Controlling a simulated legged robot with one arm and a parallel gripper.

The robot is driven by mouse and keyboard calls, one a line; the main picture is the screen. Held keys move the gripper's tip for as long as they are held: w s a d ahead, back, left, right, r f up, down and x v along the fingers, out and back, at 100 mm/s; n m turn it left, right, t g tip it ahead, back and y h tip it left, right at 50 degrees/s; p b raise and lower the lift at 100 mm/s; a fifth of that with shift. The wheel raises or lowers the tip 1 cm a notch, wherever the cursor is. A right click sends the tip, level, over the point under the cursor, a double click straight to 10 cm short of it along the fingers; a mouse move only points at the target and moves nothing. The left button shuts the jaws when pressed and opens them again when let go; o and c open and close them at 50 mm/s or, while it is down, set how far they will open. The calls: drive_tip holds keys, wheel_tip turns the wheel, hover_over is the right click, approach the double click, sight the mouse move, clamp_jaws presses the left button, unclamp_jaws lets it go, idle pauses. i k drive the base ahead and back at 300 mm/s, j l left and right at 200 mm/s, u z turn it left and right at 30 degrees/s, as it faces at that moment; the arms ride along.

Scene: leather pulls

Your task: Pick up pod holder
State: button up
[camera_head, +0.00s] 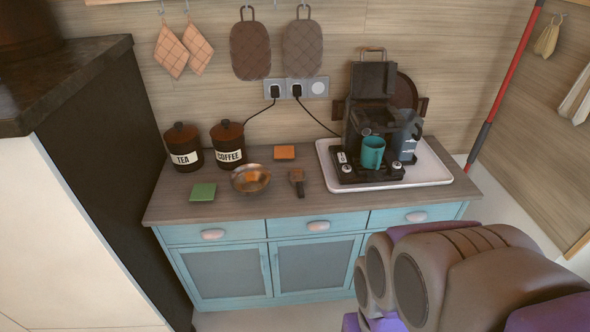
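A small brown and dark piece with a short handle, which looks like the pod holder (297,181), lies on the wooden countertop (330,205). It is right of a metal bowl (249,178) and left of the white tray (440,165). Nothing touches it from above. My arm fills the lower right, in front of the cabinet and apart from the pod holder. I see no fingertips of my gripper.
A coffee machine (372,82) with its lid up and a teal mug (372,152) stand on the tray. Tea (183,148) and coffee (228,146) canisters stand at back left. Green (203,192) and orange (284,152) squares lie nearby. A tall dark unit (105,140) bounds the left.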

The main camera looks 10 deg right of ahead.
sight(297, 178)
drive_tip(key=j+z, duration=0.2)
drive_tip(key=z, duration=0.25)
drive_tip(key=j+z, duration=0.2)
drive_tip(key=z, duration=0.2)
drive_tip(key=j+z, duration=0.25)
drive_tip(key=z, duration=0.2)
drive_tip(key=j+z, duration=0.1)
drive_tip(key=j, duration=0.35)
drive_tip(key=k+j+z, duration=0.1)
drive_tip(key=j, duration=0.35)
drive_tip(key=k+j+z, duration=0.15)
drive_tip(key=j, duration=0.25)
drive_tip(key=k+j+z, duration=0.1)
drive_tip(key=j, duration=0.35)
